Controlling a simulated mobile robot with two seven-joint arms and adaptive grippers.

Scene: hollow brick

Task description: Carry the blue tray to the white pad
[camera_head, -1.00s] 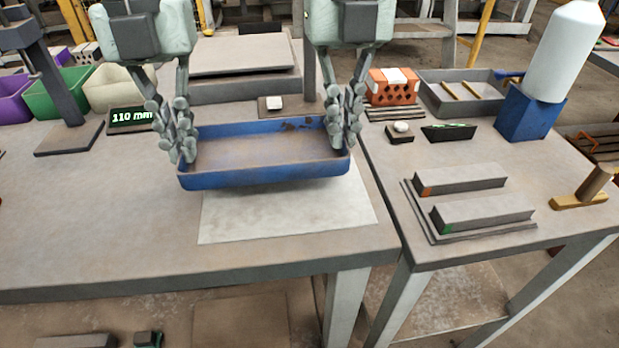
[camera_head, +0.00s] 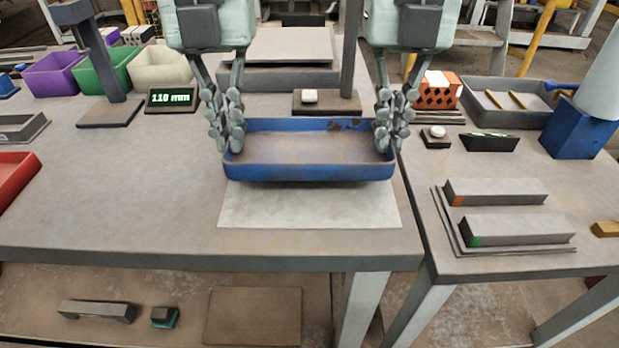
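The blue tray (camera_head: 310,173) is an open, shallow, worn tray at the middle of the camera_head view. It looks level and empty, and its front wall overlaps the far part of the white pad (camera_head: 308,210) in the picture. I cannot tell whether it touches the pad. My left gripper (camera_head: 228,140) is at the tray's left end wall, its fingers around the rim. My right gripper (camera_head: 388,133) is at the right end wall in the same way. Both look shut on the tray. The pad's far part is hidden behind the tray.
A display reading 110 mm (camera_head: 171,98) and a small plate with a white object (camera_head: 326,102) stand behind the tray. A red tray (camera_head: 15,175) is at the far left. Grey bars (camera_head: 515,230) lie on the right table. The table left of the pad is clear.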

